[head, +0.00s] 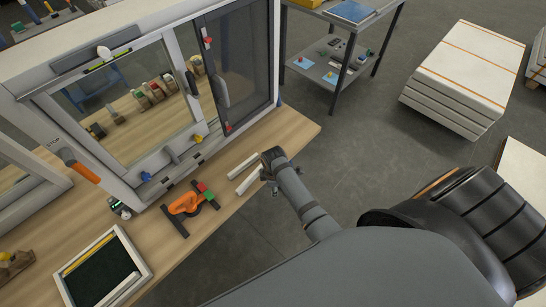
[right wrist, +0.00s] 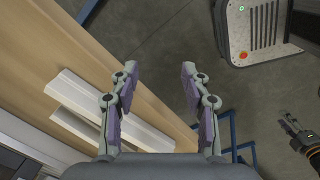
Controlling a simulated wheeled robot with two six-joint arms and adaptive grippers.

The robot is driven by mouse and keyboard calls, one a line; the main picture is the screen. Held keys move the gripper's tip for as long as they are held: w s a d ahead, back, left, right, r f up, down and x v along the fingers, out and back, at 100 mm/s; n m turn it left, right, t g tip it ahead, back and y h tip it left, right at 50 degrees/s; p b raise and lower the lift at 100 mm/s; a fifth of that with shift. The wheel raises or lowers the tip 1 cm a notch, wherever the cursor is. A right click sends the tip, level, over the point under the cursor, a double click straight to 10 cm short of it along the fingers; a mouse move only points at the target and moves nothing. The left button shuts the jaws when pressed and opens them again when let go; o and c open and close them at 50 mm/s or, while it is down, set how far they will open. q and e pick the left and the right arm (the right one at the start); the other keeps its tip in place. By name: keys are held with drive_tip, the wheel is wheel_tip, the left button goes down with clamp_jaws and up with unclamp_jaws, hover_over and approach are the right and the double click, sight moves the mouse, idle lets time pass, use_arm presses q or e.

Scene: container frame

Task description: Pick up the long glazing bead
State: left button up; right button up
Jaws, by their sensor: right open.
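Two white glazing beads lie side by side near the edge of the wooden bench. In the head view they are the upper bead (head: 243,166) and the lower bead (head: 249,181). The right wrist view shows one bead (right wrist: 92,96) running slantwise, longer in view, and a second bead (right wrist: 85,131) beside it, partly hidden by my gripper. I cannot tell surely which is longer. My right gripper (right wrist: 159,72) is open and empty, reaching over the bench edge beside the beads. A dark jointed part (right wrist: 300,137) at the right edge may be my left gripper; its jaws are unclear.
A white window frame (head: 125,185) stands behind the beads. A grey shelf cart (head: 337,75) and a stack of white boards (head: 465,65) stand beyond.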

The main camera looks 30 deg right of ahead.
sight(254, 173)
drive_tip(key=w+a+r+n+g+p, duration=0.1)
drive_tip(key=w+a+r+n, duration=0.1)
drive_tip(key=w+r+n, duration=0.3)
drive_tip(key=w+a+r+n, duration=0.2)
drive_tip(key=r+n, duration=0.2)
drive_tip(key=r, duration=0.3)
drive_tip(key=f, duration=0.4)
drive_tip(key=shift+w+a+p, duration=0.1)
drive_tip(key=shift+a+p, duration=0.15)
drive_tip(key=shift+p, duration=0.1)
drive_tip(key=shift+w+f, duration=0.1)
drive_tip(key=shift+f, duration=0.45)
drive_tip(key=shift+f+p, duration=0.3)
drive_tip(key=shift+f, duration=2.3)
use_arm(q)
drive_tip(key=r, duration=0.1)
drive_tip(key=w+r, duration=0.1)
drive_tip(key=shift+w+d+r, duration=0.15)
drive_tip(key=shift+d+r, duration=0.15)
drive_tip(key=shift+d, duration=0.1)
use_arm(e)
drive_tip(key=shift+a, duration=0.1)
clamp_jaws()
